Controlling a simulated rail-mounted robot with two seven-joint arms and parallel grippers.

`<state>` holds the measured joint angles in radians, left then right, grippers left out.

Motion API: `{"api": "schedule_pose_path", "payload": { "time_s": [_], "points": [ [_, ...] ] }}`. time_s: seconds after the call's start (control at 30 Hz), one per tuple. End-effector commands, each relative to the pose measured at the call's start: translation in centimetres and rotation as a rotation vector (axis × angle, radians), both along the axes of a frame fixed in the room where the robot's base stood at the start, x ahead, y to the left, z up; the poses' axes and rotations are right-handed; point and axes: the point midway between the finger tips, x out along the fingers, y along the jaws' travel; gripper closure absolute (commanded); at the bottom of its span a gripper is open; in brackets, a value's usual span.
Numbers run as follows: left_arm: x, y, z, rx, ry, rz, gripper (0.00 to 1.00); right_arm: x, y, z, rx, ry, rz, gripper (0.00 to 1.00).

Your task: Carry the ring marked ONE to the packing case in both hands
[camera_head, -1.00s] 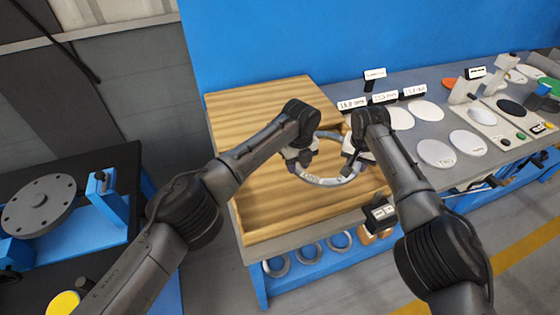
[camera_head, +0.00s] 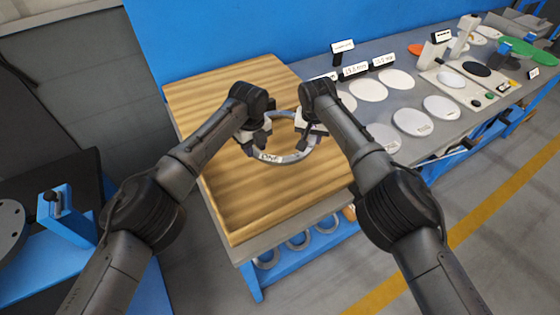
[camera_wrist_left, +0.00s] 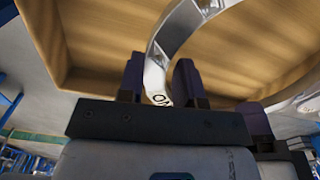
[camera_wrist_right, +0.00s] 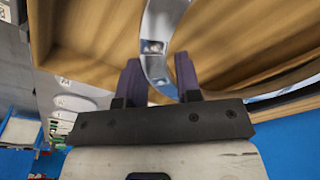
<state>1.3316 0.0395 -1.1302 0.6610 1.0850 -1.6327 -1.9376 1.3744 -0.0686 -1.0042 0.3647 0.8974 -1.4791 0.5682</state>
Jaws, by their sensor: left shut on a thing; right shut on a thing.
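The ring marked ONE (camera_head: 290,158) is a silvery metal ring, with its label on the near left part of the rim. My left gripper (camera_head: 256,138) is shut on the left side of its rim. My right gripper (camera_head: 308,130) is shut on the opposite side. The rim passes between the fingers in the left wrist view (camera_wrist_left: 160,60) and the right wrist view (camera_wrist_right: 155,50). The ring appears above a large wooden, tray-like case (camera_head: 215,95); its height over it is hard to tell. The wrist views show raised wooden walls.
The wooden case stands on a grey bench (camera_head: 345,75). White discs (camera_head: 414,121), small label signs (camera_head: 355,71) and a pale fixture board (camera_head: 460,90) lie to the right. Several rings (camera_head: 298,240) sit on the blue lower shelf. A blue wall (camera_head: 240,30) stands behind.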

Motion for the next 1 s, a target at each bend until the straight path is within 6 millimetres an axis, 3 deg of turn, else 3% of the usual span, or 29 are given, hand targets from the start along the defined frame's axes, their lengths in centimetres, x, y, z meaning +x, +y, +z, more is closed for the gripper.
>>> {"api": "schedule_pose_path", "payload": {
  "time_s": [0.47, 1.0],
  "points": [
    [0.0, 0.1, -0.4, 0.002, 0.000, -0.006, 1.00, 0.1, -0.1, -0.2, -0.002, -0.007, 0.002, 1.00],
    [0.0, 0.1, -2.8, 0.002, 0.000, -0.006, 1.00, 0.1, -0.1, -2.6, -0.002, -0.007, 0.002, 1.00]
  ]
}}
